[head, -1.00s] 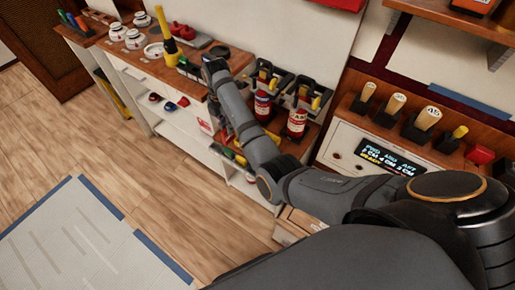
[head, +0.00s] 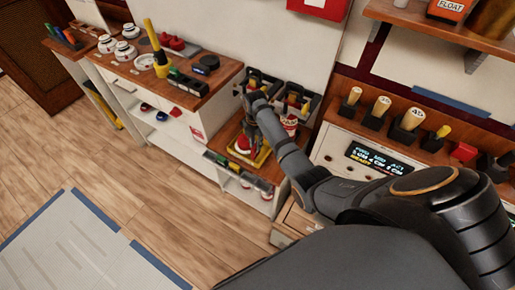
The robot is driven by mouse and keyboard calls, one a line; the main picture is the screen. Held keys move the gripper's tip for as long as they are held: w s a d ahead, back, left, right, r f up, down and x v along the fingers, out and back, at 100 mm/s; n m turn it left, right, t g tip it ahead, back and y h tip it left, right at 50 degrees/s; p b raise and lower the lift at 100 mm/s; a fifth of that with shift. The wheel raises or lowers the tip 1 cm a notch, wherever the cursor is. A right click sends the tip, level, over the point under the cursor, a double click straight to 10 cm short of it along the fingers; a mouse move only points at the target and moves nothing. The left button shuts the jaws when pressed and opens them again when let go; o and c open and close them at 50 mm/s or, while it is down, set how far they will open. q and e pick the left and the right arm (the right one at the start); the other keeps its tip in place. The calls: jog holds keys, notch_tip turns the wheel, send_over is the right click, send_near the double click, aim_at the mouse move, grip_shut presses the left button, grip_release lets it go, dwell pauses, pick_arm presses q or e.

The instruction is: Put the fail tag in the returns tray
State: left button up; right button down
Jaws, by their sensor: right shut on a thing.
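My right gripper (head: 247,132) points down over a yellow-rimmed tray (head: 264,156) on the lower wooden counter. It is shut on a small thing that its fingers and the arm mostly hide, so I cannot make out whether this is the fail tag. Red and white shapes (head: 242,145) show right by the fingertips, in or above the tray. I cannot tell whether the held thing touches the tray, or whether this tray is the returns tray. My left gripper is not in view.
A row of coloured blocks (head: 238,170) lines the counter's front edge. The upper bench (head: 215,81) holds a black disc (head: 205,65) and white round items. A display panel (head: 374,158) is at right.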

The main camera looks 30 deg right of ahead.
jog(key=f, duration=0.4)
jog(key=shift+s+d, duration=0.15)
jog(key=shift+d, duration=0.25)
jog(key=c, duration=1.3)
grip_release()
jog(key=shift+f, duration=0.1)
notch_tip(320, 180, up, 12)
jog(key=shift+r, duration=0.15)
